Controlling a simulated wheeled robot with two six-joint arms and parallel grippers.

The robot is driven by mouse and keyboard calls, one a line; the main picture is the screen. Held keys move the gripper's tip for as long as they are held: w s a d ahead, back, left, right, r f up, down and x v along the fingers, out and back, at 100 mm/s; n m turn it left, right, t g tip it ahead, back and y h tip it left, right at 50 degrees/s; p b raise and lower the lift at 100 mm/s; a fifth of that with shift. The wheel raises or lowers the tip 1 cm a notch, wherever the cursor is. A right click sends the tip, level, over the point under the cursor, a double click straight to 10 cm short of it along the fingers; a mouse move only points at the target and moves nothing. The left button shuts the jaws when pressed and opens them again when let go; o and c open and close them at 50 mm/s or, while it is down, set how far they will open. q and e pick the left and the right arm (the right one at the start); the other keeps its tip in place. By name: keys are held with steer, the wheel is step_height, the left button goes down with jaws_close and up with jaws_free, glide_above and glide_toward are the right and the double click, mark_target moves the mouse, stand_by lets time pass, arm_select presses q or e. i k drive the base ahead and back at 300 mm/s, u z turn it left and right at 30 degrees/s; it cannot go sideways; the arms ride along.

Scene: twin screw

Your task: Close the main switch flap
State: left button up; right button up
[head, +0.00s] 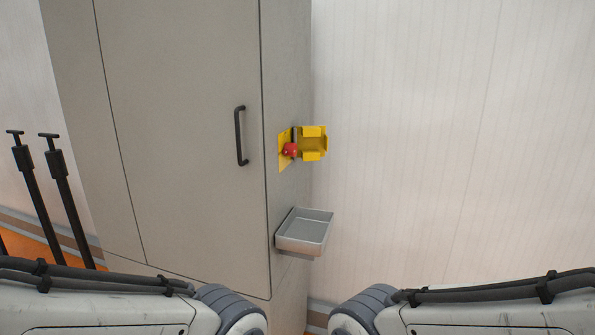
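The main switch is on the narrow right side of a tall grey cabinet (185,120). It has a yellow backplate (284,161) with a red knob (290,150). The yellow flap (314,143) stands swung open to the right, out from the cabinet side, with its hollow inner face showing. Both of my arms come in low at the bottom left and bottom right. Neither gripper shows in the head view, and nothing of mine touches the flap.
A grey metal tray (305,232) sticks out from the cabinet side below the switch. A dark handle (241,136) is on the cabinet door. Two black poles (62,180) stand at the left. The space right of the flap is free before the pale wall (450,130).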

mark_target(311, 143)
steer(key=u, duration=0.1)
steer(key=k, duration=0.35)
steer(key=z, duration=0.7)
steer(key=i, duration=1.6)
steer(key=u, duration=0.55)
